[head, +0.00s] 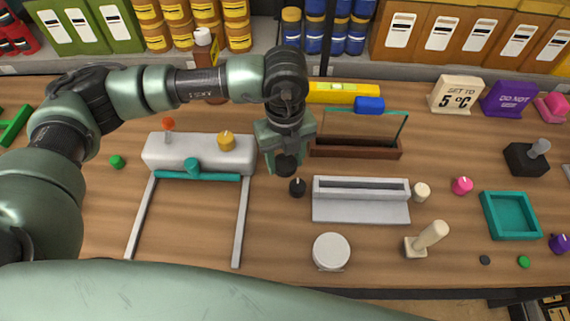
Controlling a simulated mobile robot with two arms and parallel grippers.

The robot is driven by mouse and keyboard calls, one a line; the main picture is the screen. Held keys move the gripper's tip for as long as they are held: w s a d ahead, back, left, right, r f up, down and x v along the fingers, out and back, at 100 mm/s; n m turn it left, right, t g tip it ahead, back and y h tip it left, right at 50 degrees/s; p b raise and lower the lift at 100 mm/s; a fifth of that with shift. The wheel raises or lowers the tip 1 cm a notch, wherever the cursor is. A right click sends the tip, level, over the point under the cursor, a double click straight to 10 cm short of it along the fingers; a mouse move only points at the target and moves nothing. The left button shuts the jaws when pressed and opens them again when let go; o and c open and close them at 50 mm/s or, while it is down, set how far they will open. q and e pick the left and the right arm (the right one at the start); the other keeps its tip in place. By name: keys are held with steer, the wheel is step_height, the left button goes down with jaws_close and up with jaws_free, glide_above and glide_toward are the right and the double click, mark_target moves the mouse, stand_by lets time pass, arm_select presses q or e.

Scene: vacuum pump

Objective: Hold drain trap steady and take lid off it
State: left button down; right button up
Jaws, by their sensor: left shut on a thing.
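My left gripper (286,150) points down over the middle of the table, shut on a dark round piece (287,166) that shows just below its fingers. A small black knob-like piece with a thin stem (298,187) is just below and to the right of it in the picture. I cannot tell which of these is the drain trap and which its lid, or whether they touch. The fingers hide part of the held piece. My right gripper is not in view; a pale green arm link of mine crosses the bottom edge.
A white box with orange and red knobs (200,152) stands left of the gripper. A grey tray (361,206), a white round can (331,252) and a brown rack (355,149) are to the right. A teal tray (511,216) is further right.

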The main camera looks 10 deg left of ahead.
mark_target(285, 163)
arm_select(q)
step_height(285, 163, down, 3)
steer(key=shift+f+p, duration=0.15)
steer(key=shift+p, duration=0.15)
steer(key=shift+f+b, duration=0.2)
steer(key=shift+b, duration=0.1)
steer(key=c, duration=0.7)
jaws_free()
steer(key=shift+r, duration=0.1)
steer(key=shift+r, duration=0.1)
